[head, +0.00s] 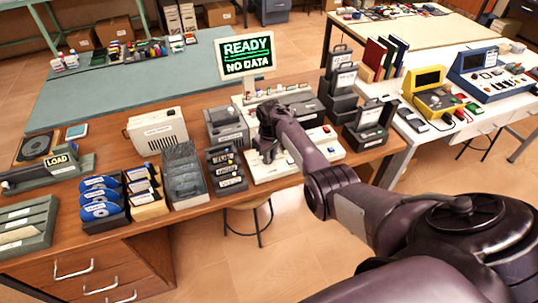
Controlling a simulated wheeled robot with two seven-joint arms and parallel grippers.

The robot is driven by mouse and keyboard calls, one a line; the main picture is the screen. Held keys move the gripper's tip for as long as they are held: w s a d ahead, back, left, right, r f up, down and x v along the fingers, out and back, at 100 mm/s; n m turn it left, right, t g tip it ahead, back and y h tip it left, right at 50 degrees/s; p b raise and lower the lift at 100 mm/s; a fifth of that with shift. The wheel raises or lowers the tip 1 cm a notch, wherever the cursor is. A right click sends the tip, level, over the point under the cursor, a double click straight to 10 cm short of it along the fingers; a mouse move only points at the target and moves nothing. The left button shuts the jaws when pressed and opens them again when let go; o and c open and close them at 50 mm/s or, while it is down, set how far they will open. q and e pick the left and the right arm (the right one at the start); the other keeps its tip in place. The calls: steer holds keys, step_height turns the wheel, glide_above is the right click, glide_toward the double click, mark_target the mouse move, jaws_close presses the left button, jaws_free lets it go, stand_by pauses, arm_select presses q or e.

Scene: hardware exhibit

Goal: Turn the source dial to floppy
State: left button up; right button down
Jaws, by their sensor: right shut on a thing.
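My right gripper (268,157) points down at the left part of a cream console panel (262,176) on the wooden desk. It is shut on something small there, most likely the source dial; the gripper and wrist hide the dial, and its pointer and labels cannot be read. My left gripper is not in view.
Left of the console stand a dark cartridge rack (226,170), a grey card box (183,175) and disc holders (101,198). A beige drive box (157,130) and a grey unit (226,126) stand behind them. An open dark case (370,123) is to the right.

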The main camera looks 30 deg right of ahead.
steer(key=n, duration=0.4)
steer(key=shift+d+n, duration=0.3)
steer(key=shift+w+d+n+b, duration=0.15)
steer(key=shift+n+b, duration=0.35)
steer(key=shift+n, duration=1.3)
steer(key=c, duration=1.4)
jaws_free()
steer(key=shift+w, duration=0.1)
steer(key=shift+c, duration=0.2)
step_height(320, 180, up, 8)
steer(key=p, duration=0.1)
steer(key=shift+f, duration=0.15)
